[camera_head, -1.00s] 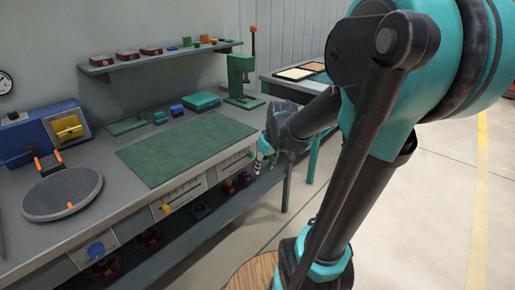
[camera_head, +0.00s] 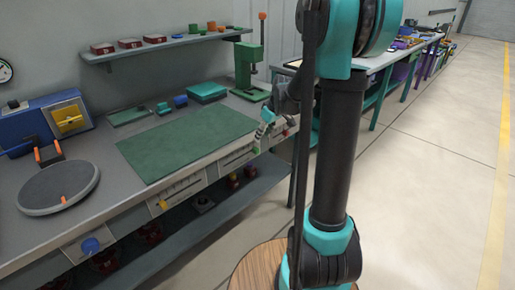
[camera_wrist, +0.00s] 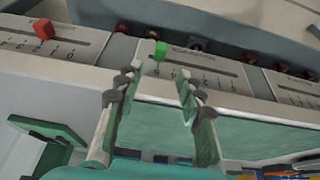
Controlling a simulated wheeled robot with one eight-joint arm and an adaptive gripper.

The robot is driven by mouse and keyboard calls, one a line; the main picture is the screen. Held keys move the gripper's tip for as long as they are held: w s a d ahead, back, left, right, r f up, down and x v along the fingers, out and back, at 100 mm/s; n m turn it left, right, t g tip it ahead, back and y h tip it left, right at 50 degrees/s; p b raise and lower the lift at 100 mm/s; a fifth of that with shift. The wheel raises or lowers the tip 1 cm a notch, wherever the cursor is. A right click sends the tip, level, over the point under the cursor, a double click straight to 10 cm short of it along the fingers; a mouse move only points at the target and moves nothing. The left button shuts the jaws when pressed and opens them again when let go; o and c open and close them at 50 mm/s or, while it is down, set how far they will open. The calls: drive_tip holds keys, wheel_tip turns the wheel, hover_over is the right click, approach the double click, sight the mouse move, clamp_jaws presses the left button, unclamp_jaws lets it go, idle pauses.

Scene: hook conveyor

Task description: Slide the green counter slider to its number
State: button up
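The green counter slider (camera_wrist: 160,50) is a small green block on a pale panel (camera_wrist: 210,74) with a slot and a row of numbers, most too small to read. In the wrist view the block sits just beyond my gripper (camera_wrist: 160,85), between the lines of its two fingers. The fingers are spread apart with nothing between them. I see no contact with the block. In the head view my gripper (camera_head: 266,130) is at the front right edge of the bench. The green slider cannot be made out clearly there.
A red slider (camera_wrist: 43,29) sits on a neighbouring numbered panel. Along the bench front are a yellow knob (camera_head: 163,204) and a blue knob (camera_head: 91,245). A green mat (camera_head: 185,145) covers the bench top. A green press (camera_head: 247,70) stands behind my gripper.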

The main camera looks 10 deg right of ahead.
sight(257, 149)
drive_tip(key=x, duration=0.9)
drive_tip(key=shift+f, duration=0.2)
clamp_jaws()
